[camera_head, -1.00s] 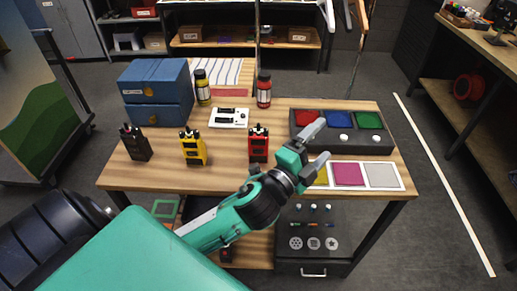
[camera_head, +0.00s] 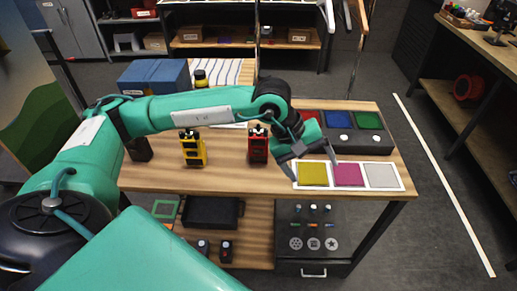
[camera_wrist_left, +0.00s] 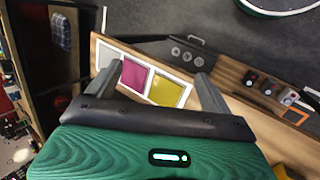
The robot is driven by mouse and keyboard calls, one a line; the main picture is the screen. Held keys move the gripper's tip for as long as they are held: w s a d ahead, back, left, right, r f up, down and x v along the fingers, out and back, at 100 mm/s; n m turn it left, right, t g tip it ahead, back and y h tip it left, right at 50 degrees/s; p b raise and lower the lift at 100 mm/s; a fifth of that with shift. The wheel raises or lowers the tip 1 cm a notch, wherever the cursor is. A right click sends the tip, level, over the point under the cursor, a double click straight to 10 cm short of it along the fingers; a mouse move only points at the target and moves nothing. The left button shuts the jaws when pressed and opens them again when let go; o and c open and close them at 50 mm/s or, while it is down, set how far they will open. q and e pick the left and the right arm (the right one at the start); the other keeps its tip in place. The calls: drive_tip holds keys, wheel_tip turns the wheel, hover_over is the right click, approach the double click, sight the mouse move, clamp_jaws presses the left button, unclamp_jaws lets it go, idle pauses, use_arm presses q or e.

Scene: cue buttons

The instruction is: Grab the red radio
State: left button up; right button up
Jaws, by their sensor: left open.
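The red radio (camera_head: 258,148) stands upright on the wooden table in the head view, with its top close under my left arm. My left gripper (camera_head: 315,169) is open and empty, to the right of the red radio and apart from it. It is above the colour card with yellow, magenta and grey squares. In the left wrist view the open fingers (camera_wrist_left: 157,74) frame the magenta square (camera_wrist_left: 134,74) and yellow square (camera_wrist_left: 165,90). The red radio cannot be made out there. My right gripper is not in view.
A yellow radio (camera_head: 193,151) and a partly hidden black radio (camera_head: 141,150) stand to the left. A button box (camera_head: 372,142) with red, blue and green pads is at the right. Blue boxes (camera_head: 150,76) stand behind my arm. The table front (camera_head: 225,181) is clear.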

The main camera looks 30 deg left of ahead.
use_arm(q)
drive_tip(key=w+a+r+t+y, duration=0.15)
drive_tip(key=w+a+y, duration=0.3)
drive_tip(key=a, duration=0.65)
drive_tip(key=y, duration=0.4)
approach(258, 137)
drive_tip(key=shift+m+h, duration=0.25)
drive_tip(key=shift+m, duration=0.15)
drive_tip(key=x, duration=0.2)
drive_tip(key=p+x, duration=0.2)
drive_tip(key=x, duration=0.1)
drive_tip(key=shift+w+a+f, duration=0.15)
drive_tip(key=shift+w+a, duration=0.2)
drive_tip(key=shift+w+a+f+p, duration=0.1)
drive_tip(key=shift+f+p, duration=0.4)
drive_tip(key=shift+p, duration=0.1)
drive_tip(key=p+x, duration=0.1)
drive_tip(key=x, duration=0.2)
drive_tip(key=shift+f+p, duration=0.25)
drive_tip(key=shift+p, duration=0.05)
drive_tip(key=shift+w+a+f, duration=0.1)
drive_tip(key=shift+w+f, duration=0.05)
drive_tip(key=shift+f, duration=0.3)
drive_tip(key=shift+c, duration=0.4)
drive_tip(key=shift+r, duration=0.1)
drive_tip(key=c, duration=1.4)
